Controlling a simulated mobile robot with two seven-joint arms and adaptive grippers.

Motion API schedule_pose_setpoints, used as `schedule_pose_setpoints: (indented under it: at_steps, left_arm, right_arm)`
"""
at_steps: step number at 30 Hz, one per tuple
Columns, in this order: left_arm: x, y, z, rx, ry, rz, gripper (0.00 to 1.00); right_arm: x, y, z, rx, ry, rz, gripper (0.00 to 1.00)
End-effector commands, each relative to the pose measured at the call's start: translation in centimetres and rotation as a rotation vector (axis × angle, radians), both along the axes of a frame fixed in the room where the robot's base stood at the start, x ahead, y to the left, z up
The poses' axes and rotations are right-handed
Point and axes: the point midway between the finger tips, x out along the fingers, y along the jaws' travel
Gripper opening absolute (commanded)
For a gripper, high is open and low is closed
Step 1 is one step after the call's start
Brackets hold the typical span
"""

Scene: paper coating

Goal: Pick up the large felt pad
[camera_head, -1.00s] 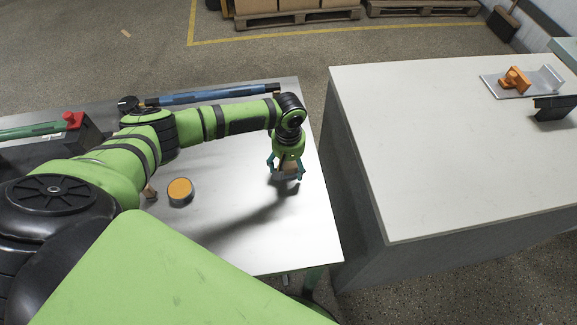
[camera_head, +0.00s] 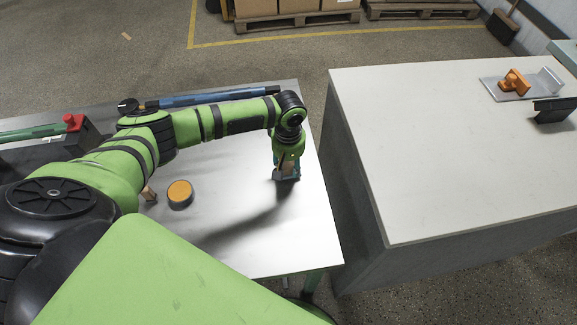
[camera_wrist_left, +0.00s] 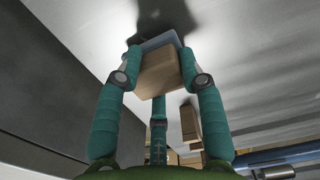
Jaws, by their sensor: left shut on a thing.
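The felt pad is a tan block (camera_wrist_left: 160,72) on a blue-grey base (camera_wrist_left: 160,42), seen in the left wrist view. My left gripper (camera_head: 287,174) is shut on the tan block, with its teal fingers on either side and one more finger behind. In the head view the pad (camera_head: 285,167) is small and partly hidden by the fingers, close to the light table (camera_head: 265,240) near its right edge. I cannot tell whether its base touches the table. My right gripper is not in view.
A round tin with an orange top (camera_head: 180,191) and a smaller tan block (camera_head: 149,194) stand left of the gripper. A blue tube (camera_head: 205,97) lies along the back edge.

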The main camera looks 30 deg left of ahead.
Motion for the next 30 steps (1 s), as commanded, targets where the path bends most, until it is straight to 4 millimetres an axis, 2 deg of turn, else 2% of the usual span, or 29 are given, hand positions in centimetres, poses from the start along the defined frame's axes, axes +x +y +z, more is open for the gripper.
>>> schedule_pose_setpoints:
  at_steps: [5,6,12,18,24,30]
  left_arm:
    - [0.1,0.2,3.2,0.0,-0.006,0.001,0.07]
    - [-0.6,1.4,3.5,0.003,-0.002,0.005,0.07]
    - [-2.9,5.5,6.2,0.004,-0.003,0.004,0.07]
    - [-4.6,8.5,8.4,0.003,-0.002,0.002,0.07]
    - [-5.5,10.0,9.5,0.001,-0.001,0.001,0.07]
    - [-5.6,10.2,9.8,0.0,-0.001,0.0,0.07]
  right_arm:
    - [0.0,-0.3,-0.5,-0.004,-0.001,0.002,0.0]
    - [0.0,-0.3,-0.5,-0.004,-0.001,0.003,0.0]
    - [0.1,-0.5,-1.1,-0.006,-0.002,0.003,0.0]
    - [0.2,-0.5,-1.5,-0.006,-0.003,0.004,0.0]
    - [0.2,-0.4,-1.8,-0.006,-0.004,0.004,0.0]
    - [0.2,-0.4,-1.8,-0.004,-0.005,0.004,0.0]
